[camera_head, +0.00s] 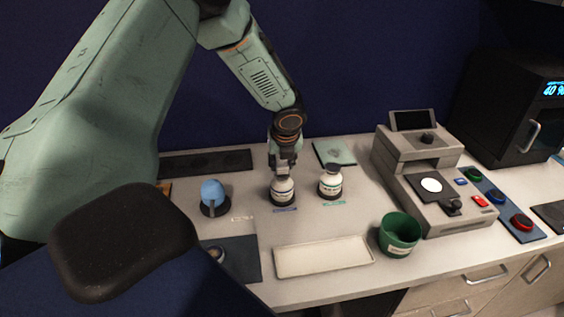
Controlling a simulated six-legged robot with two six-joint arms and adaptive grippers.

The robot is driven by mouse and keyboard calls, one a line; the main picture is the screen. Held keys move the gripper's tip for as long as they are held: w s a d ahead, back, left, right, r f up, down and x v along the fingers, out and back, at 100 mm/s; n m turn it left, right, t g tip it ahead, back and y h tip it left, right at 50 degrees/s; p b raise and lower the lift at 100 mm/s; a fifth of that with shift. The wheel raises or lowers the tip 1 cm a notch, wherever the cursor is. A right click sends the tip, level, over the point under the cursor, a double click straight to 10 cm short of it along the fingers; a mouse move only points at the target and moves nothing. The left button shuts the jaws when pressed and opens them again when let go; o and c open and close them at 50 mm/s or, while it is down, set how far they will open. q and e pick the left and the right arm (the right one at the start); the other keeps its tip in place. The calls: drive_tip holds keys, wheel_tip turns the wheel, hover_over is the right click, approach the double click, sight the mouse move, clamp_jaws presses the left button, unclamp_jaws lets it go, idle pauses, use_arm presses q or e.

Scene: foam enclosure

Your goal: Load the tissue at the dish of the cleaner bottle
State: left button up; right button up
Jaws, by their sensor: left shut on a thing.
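My left gripper (283,163) points straight down, right over the top of a white bottle with a blue label (283,190). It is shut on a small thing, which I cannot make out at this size. The gripper hides the bottle's top, so I cannot tell whether the fingertips touch its dish. A second white bottle with a green label (330,186) and a dark top stands upright just to the right. I cannot tell which is the cleaner bottle. A pale green flat pad (335,152) lies behind them; I cannot identify a tissue. My right gripper is out of view.
A green cup (399,236) stands at the front right beside an empty cream tray (322,257). A blue rounded item on a dark base (213,192) stands left. A grey device (432,190) and coloured buttons (496,198) are right. Bench is clear between bottles and tray.

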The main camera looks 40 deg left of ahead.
use_arm(q)
drive_tip(key=shift+w, duration=0.1)
drive_tip(key=shift+w+a+f, duration=0.1)
drive_tip(key=shift+w+f, duration=0.05)
drive_tip(key=shift+f, duration=0.1)
drive_tip(key=shift+s, duration=0.25)
drive_tip(key=shift+w+f, duration=0.1)
drive_tip(key=shift+w+f, duration=0.15)
drive_tip(key=shift+f, duration=0.05)
drive_tip(key=shift+s+b, duration=0.2)
drive_tip(key=shift+b, duration=0.1)
